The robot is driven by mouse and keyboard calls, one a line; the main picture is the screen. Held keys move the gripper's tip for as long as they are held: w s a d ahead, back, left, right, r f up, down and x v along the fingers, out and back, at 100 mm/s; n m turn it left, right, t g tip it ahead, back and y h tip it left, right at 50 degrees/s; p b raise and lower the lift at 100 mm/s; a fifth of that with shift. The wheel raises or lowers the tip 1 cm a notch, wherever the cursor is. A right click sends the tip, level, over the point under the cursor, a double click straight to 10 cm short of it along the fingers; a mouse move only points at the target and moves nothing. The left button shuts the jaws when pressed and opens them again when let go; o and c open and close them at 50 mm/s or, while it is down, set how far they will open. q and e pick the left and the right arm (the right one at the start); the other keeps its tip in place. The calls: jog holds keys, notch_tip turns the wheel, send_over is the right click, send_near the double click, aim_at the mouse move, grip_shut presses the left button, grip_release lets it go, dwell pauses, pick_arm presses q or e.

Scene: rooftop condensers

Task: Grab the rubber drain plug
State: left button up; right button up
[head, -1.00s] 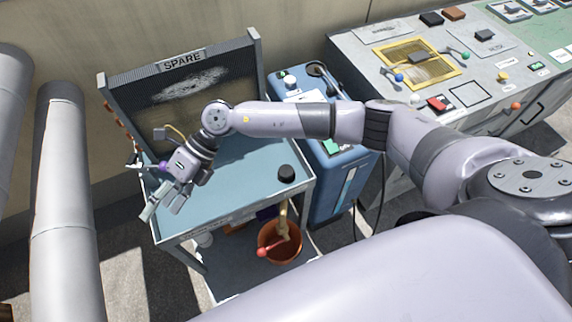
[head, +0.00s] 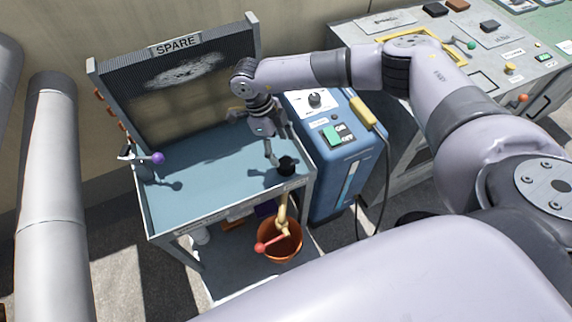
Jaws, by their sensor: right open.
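The rubber drain plug looks to be the small black round piece (head: 287,165) on the blue cart top, near its front right corner. My right gripper (head: 280,157) points down just above and behind it, with its fingers spread. One finger reaches down on the left of the plug and another is behind it. I cannot tell whether either finger touches it. My left gripper is not in the head view.
The blue cart top (head: 205,190) is mostly bare. A purple-knobbed piece (head: 157,158) stands at its left edge. The SPARE panel (head: 180,80) rises behind. A blue machine (head: 340,150) stands close on the right. An orange bucket (head: 280,243) sits on the lower shelf.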

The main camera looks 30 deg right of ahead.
aim_at(286, 162)
jog(key=shift+b+x, duration=0.35)
jog(key=shift+x, duration=0.85)
jog(key=b+x, duration=0.1)
jog(key=x, duration=0.1)
jog(key=b+x, duration=0.1)
jog(key=x, duration=0.1)
jog(key=shift+w+a+f+b, duration=0.1)
jog(key=shift+a+f+b, duration=0.1)
jog(key=shift+b, duration=0.15)
jog(key=shift+d+f, duration=0.1)
jog(key=shift+f, duration=0.35)
jog(key=shift+r, duration=0.1)
jog(key=c, duration=1.2)
